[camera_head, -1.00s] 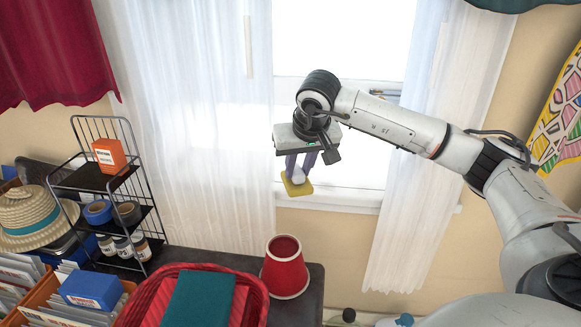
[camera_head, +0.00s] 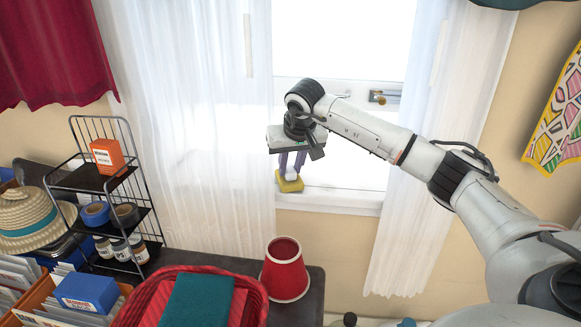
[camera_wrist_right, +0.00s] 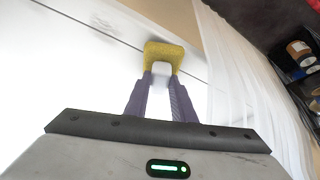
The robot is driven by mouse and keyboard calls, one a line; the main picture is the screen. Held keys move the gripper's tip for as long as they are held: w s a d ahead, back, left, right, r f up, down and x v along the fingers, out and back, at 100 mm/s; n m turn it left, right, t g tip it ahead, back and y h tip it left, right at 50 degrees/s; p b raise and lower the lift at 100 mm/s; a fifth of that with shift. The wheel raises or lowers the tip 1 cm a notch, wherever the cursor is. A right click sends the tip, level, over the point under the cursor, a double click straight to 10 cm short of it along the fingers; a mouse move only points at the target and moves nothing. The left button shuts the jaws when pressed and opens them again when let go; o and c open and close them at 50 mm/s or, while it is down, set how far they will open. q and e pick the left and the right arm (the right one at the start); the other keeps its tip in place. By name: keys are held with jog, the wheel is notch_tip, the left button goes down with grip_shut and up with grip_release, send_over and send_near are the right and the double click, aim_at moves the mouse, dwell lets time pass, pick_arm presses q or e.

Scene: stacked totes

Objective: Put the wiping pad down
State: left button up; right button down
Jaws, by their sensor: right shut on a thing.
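The wiping pad (camera_head: 290,184) is yellow with a white grip on top. My right gripper (camera_head: 291,172) is shut on its white grip and holds it in front of the window, near the sill (camera_head: 335,200). In the right wrist view the yellow pad (camera_wrist_right: 164,54) shows beyond the purple fingers, with the white grip between the fingertips (camera_wrist_right: 161,76). I cannot tell whether the pad touches the sill. My left gripper is not in view.
Below the window, a dark surface (camera_head: 312,300) bears a red lampshade-like cone (camera_head: 286,270) and a red basket (camera_head: 254,284) with folded cloths. A wire rack (camera_head: 104,182) stands at the left. White curtains (camera_head: 195,130) flank the window.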

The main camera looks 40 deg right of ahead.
jog(key=shift+f, duration=0.1)
jog(key=c, duration=1.8)
grip_release()
